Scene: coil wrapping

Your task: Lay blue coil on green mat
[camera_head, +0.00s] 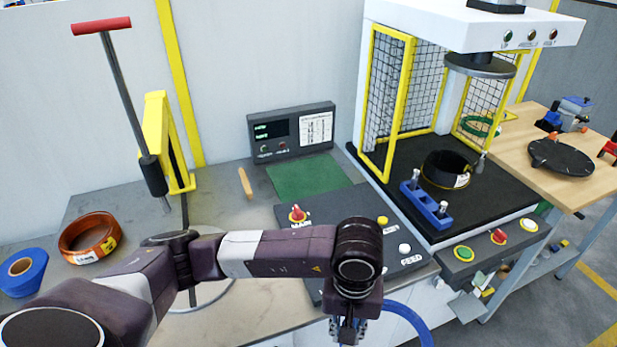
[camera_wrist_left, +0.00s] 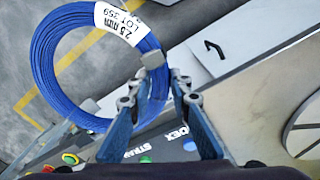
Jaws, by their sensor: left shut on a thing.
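The blue coil (camera_wrist_left: 45,62) is a ring of wire with a white label. My left gripper (camera_wrist_left: 157,88) is shut on its edge beside a grey clip. In the head view, only an arc of the blue coil (camera_head: 417,322) shows at the bottom, right of my left gripper (camera_head: 348,327), off the bench's front edge. The green mat (camera_head: 305,178) lies flat and bare on the bench, in front of the display box and well behind the gripper. My right gripper is not in view.
A black button panel (camera_head: 335,207) lies between the mat and my arm. A display box (camera_head: 292,132) stands behind the mat, and a caged press (camera_head: 390,100) stands right. A copper coil (camera_head: 88,238), a blue roll (camera_head: 22,272) and a yellow red-handled lever stand (camera_head: 160,140) are left.

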